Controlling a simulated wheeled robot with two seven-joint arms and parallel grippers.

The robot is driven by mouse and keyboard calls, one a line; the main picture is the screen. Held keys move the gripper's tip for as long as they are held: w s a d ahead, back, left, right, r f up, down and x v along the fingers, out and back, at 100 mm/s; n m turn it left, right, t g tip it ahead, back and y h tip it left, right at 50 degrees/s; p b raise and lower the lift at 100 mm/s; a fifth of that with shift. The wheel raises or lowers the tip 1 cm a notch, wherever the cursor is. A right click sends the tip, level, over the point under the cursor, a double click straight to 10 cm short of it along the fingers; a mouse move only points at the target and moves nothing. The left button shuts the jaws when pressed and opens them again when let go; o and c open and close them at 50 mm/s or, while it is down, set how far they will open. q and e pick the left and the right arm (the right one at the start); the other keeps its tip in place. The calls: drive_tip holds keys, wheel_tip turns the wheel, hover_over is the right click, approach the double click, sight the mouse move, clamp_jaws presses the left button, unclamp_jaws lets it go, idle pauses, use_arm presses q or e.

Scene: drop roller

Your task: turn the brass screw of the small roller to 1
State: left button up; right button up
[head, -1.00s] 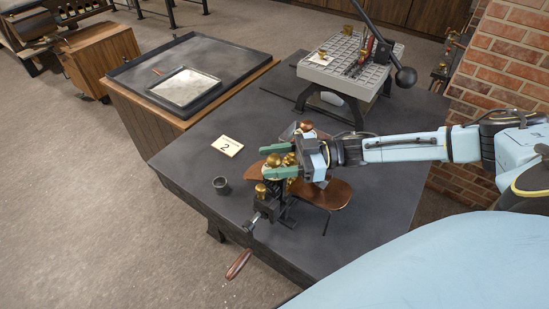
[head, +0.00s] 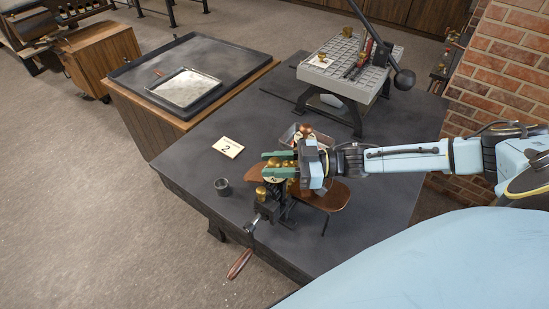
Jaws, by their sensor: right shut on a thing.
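The small roller (head: 271,207) stands at the front edge of the dark table, with a crank and brown wooden handle (head: 239,263) hanging out over the floor. Brass knobs show on top of it, one at its front (head: 261,193). My right gripper (head: 275,166) comes in from the right over the roller. Its green fingers are shut on a brass screw (head: 274,162) at the roller's top. The fingers partly hide the screw and a pale dial beneath it, so its setting cannot be read. My left gripper is not in view.
A card marked 2 (head: 228,147) lies on the table (head: 195,160), with a small dark cup (head: 222,186) left of the roller. A grey gridded press (head: 345,65) stands at the back.

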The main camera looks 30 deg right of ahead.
drive_tip(key=m+t+h+p, duration=0.2)
drive_tip(key=t+h+p, duration=0.1)
drive_tip(key=m+t+h+p, duration=0.2)
drive_tip(key=m+t+p, duration=0.1)
drive_tip(key=p, duration=0.1)
drive_tip(key=shift+s+r+m+h, duration=0.1)
drive_tip(key=shift+r+m+h, duration=0.1)
drive_tip(key=shift+m+h, duration=0.15)
drive_tip(key=shift+m+t+h+p, duration=0.35)
drive_tip(key=shift+t+h+p, duration=0.05)
drive_tip(key=shift+h, duration=0.35)
drive_tip(key=shift+f+m+t+h+p, duration=0.15)
drive_tip(key=shift+m+t+h+p, duration=0.3)
drive_tip(key=shift+m+h, duration=0.6)
drive_tip(key=m+h, duration=0.1)
drive_tip(key=h, duration=0.1)
drive_tip(key=shift+t+h, duration=0.35)
drive_tip(key=m+h, duration=0.2)
drive_tip(key=h, duration=0.1)
drive_tip(key=m+h, duration=0.2)
drive_tip(key=h, duration=0.1)
drive_tip(key=shift+m+h, duration=0.25)
drive_tip(key=shift+h, duration=0.15)
drive_tip(key=shift+m+h, duration=0.8)
drive_tip(key=shift+h, duration=0.4)
drive_tip(key=shift+g+h, duration=0.3)
drive_tip(key=shift+g, duration=0.1)
drive_tip(key=o, duration=0.9)
